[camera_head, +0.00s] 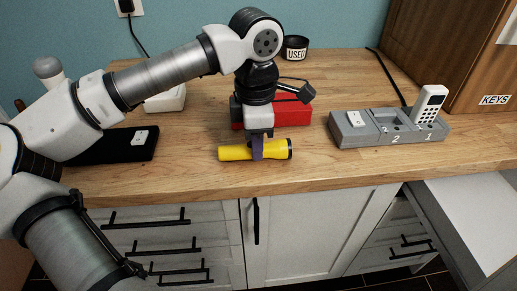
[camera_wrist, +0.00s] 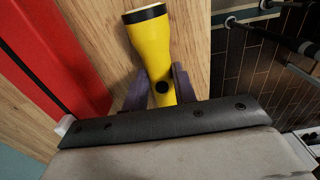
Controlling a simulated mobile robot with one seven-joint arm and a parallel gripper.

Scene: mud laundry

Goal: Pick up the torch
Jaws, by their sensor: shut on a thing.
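The torch (camera_head: 273,150) is yellow with a black end and lies sideways at the front of the wooden counter in the head view. My gripper (camera_head: 257,149) points down over it, with its fingers around the torch's body. In the wrist view the torch (camera_wrist: 151,45) runs up between my two dark fingers (camera_wrist: 161,87), which are shut on it; its black-rimmed end is at the top. The rest of the torch is hidden behind my gripper's body there. I cannot tell whether the torch is clear of the counter or touching it.
A red box (camera_head: 292,111) lies just behind the torch. A grey numbered dock (camera_head: 372,139) with a white handset (camera_head: 431,104) stands to the right. A black cup marked USED (camera_head: 295,47) and a wooden KEYS cabinet (camera_head: 468,55) are at the back. The counter's front edge is close.

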